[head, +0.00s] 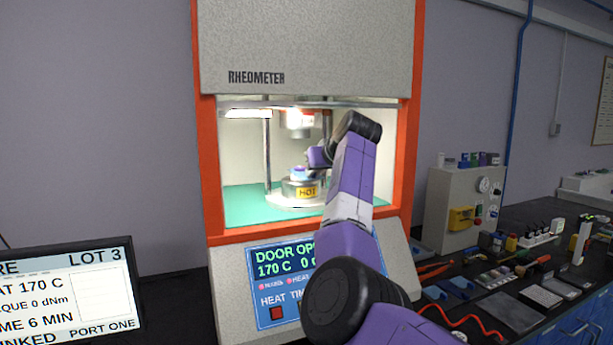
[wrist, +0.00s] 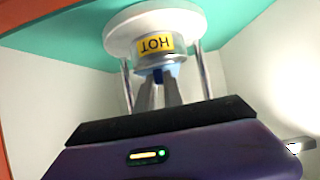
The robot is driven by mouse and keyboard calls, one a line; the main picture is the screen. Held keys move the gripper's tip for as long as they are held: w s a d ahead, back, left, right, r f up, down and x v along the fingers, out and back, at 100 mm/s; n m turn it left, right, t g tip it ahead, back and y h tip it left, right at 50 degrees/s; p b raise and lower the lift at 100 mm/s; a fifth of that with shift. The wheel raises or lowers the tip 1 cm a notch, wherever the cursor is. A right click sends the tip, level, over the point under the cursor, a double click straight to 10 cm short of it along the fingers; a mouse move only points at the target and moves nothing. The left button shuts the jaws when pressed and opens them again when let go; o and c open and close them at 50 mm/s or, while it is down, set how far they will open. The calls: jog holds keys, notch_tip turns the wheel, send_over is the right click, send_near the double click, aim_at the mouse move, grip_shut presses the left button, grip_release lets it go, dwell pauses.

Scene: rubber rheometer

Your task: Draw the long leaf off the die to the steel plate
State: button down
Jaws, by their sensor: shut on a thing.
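The die (head: 300,188) is a round metal block with a yellow HOT label, inside the open rheometer chamber. It shows upside down in the wrist view (wrist: 178,59). My gripper (wrist: 158,82) reaches in from the right, its fingertips at the die's top. It is shut on a blue piece (wrist: 174,69), which I take for the long leaf; a pale blue part of it also shows on the die in the head view (head: 299,172). Its full length is hidden. A flat grey plate (head: 510,312), likely the steel plate, lies on the bench at right.
The orange chamber frame (head: 208,170) and two metal posts (head: 267,150) stand close around my arm. An upper metal part (head: 299,125) hangs above the die. The bench at right holds tools, small blocks and a red cable (head: 465,322).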

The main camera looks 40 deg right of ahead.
jog(key=shift+p, duration=0.8)
jog(key=shift+r, duration=0.15)
dwell(0.5)
jog(key=shift+r+p, duration=0.45)
jog(key=shift+p, duration=0.25)
jog(key=s+a+b, duration=0.2)
jog(key=s+b, duration=0.1)
jog(key=s, duration=0.6)
jog(key=s+a+b, duration=0.3)
jog(key=s, duration=0.7)
jog(key=shift+s+a+b, duration=0.15)
jog(key=shift+a+b, duration=0.1)
jog(key=shift+b, duration=0.15)
dwell(1.2)
jog(key=shift+f, duration=0.1)
